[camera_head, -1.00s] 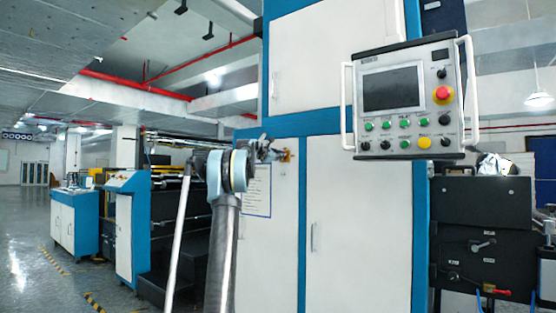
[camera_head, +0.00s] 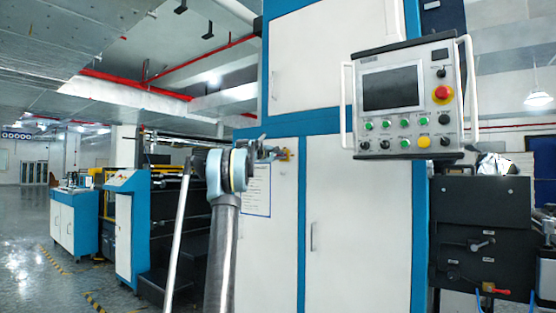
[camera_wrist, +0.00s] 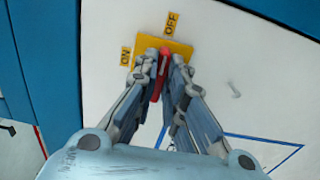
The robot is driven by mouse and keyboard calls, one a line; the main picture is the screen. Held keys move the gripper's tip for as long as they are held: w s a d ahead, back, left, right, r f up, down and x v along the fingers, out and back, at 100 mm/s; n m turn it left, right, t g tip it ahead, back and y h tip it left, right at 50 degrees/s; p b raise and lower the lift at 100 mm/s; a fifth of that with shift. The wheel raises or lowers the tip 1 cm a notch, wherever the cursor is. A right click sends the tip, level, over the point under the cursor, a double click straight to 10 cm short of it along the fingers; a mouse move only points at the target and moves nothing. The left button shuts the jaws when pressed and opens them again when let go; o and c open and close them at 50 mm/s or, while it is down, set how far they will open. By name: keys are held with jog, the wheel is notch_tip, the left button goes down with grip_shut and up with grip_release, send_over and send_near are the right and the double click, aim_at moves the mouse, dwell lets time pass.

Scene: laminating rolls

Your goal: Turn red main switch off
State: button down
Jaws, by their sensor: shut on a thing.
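The red main switch (camera_wrist: 161,72) is a narrow red handle on a yellow plate (camera_wrist: 183,47), with an ON label to its left and an OFF label above it in the wrist view. My gripper (camera_wrist: 164,57) has one finger on each side of the handle and is shut on it. The fingers hide part of the handle and plate. In the head view my gripper (camera_head: 272,150) is at the small yellow plate (camera_head: 287,155) on the white cabinet; the red handle is too small to make out there.
The white cabinet door (camera_head: 359,215) with blue frame stands before me. A control panel (camera_head: 407,98) with a screen, buttons and a red emergency stop juts out at the right. A printed sheet (camera_head: 257,190) is below the switch. Open floor (camera_head: 30,255) lies at the left.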

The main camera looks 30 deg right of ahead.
jog(key=shift+f+m, duration=0.15)
jog(key=shift+m, duration=0.15)
jog(key=c, duration=1.7)
grip_release()
jog(key=shift+o, duration=0.2)
jog(key=v, duration=1.2)
jog(key=shift+w+f, duration=0.1)
